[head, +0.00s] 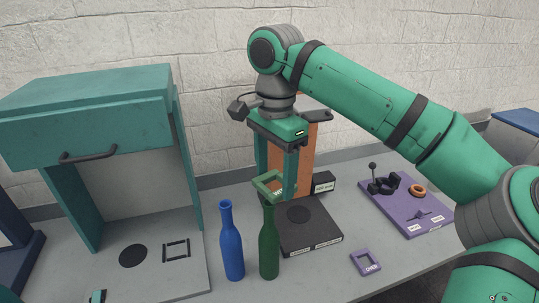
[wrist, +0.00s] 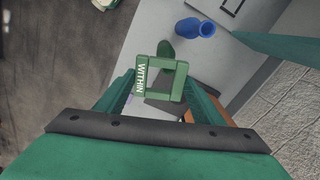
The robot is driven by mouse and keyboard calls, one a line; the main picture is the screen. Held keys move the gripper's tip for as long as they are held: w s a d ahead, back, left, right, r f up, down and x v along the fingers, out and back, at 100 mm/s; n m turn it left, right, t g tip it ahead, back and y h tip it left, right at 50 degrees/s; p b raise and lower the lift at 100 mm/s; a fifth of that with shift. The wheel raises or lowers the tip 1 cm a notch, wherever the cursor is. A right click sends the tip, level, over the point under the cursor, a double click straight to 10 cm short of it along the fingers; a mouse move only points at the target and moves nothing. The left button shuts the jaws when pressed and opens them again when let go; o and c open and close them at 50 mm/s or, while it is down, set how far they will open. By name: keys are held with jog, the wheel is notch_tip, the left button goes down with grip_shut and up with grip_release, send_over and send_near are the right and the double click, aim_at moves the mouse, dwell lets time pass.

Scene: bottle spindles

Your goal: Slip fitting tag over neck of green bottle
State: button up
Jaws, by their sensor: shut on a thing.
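My gripper (head: 276,180) is shut on a green square tag (head: 277,192) with an open middle. In the wrist view the tag (wrist: 142,78) carries the white word WITHIN. The green bottle (head: 269,250) stands upright on the table, and its top shows just below the tag in the head view.
A blue bottle (head: 232,250) stands close left of the green one. Behind right is a black base (head: 318,238) with an orange upright (head: 308,150). A purple tag (head: 366,262) lies at right, near a purple board (head: 405,218) with small parts. A teal cabinet (head: 90,125) stands left.

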jog(key=w+a+r, duration=0.1)
jog(key=w+r, duration=0.1)
send_over(269, 205)
jog(key=shift+w+f, duration=0.2)
jog(key=shift+f, duration=1.35)
jog(key=shift+w+f, duration=0.2)
jog(key=shift+f, duration=1.3)
jog(key=shift+f, duration=3.1)
dwell(1.5)
